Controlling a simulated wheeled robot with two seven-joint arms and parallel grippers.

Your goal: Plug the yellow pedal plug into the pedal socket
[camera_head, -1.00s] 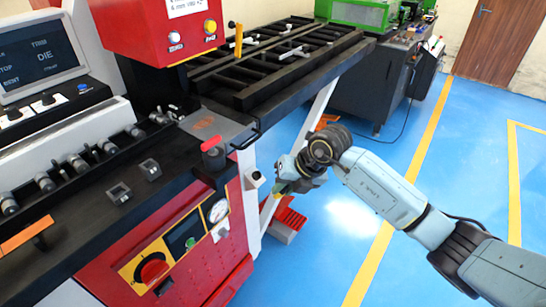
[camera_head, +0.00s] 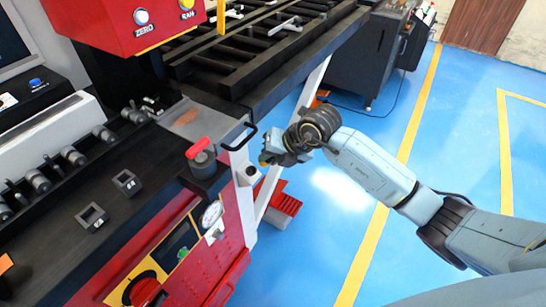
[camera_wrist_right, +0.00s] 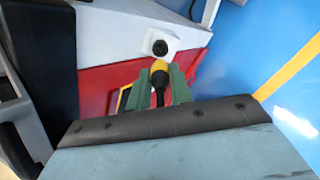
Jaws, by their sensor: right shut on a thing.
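The yellow pedal plug (camera_wrist_right: 159,68) with a black cable end shows in the right wrist view, between the green fingers of my right gripper (camera_wrist_right: 161,84). The gripper is shut on it. The round black pedal socket (camera_wrist_right: 160,47) sits on a white panel just beyond the plug, with a small gap visible in the picture; the exact distance is unclear. In the head view my right gripper (camera_head: 270,158) is beside the machine's white leg, close to the socket (camera_head: 251,171) on the white box. My left gripper is not in view.
A red pedal (camera_head: 285,204) lies on the blue floor below. Floor to the right is free.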

